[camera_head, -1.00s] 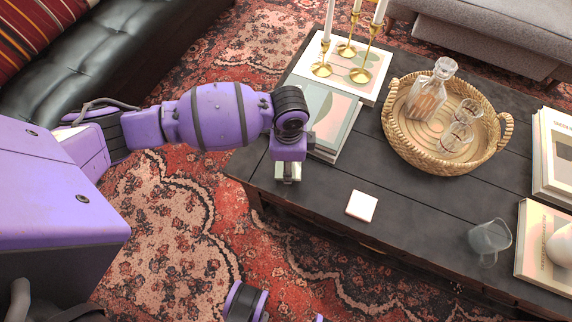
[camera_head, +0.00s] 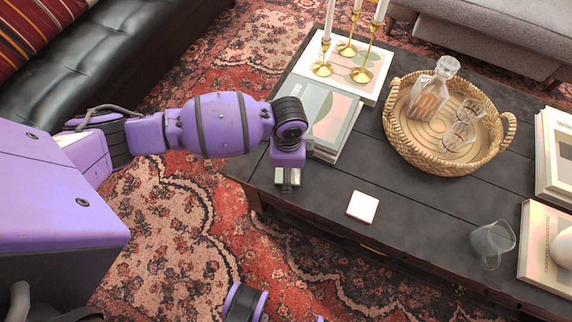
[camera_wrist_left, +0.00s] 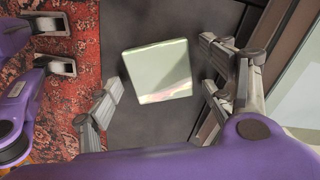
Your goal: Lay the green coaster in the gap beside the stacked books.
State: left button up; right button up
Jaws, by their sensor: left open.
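The green coaster (camera_wrist_left: 158,72) is a pale green square slab on the dark table, seen in the left wrist view. My left gripper (camera_wrist_left: 165,100) is open, its fingers on either side of the coaster with room between. I cannot make out my right gripper; only part of the right arm shows at the bottom edge of the head view.
A white square coaster (camera_head: 362,207) lies near the front edge of the dark table (camera_head: 420,225). A wicker tray (camera_head: 397,140) holds a decanter and glasses. Bare tabletop surrounds the white coaster.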

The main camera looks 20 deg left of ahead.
pick_arm(q)
jog(key=shift+r, duration=0.5)
notch_tip(320, 180, up, 11)
jog(key=p, duration=0.3)
jog(key=shift+r, duration=0.2)
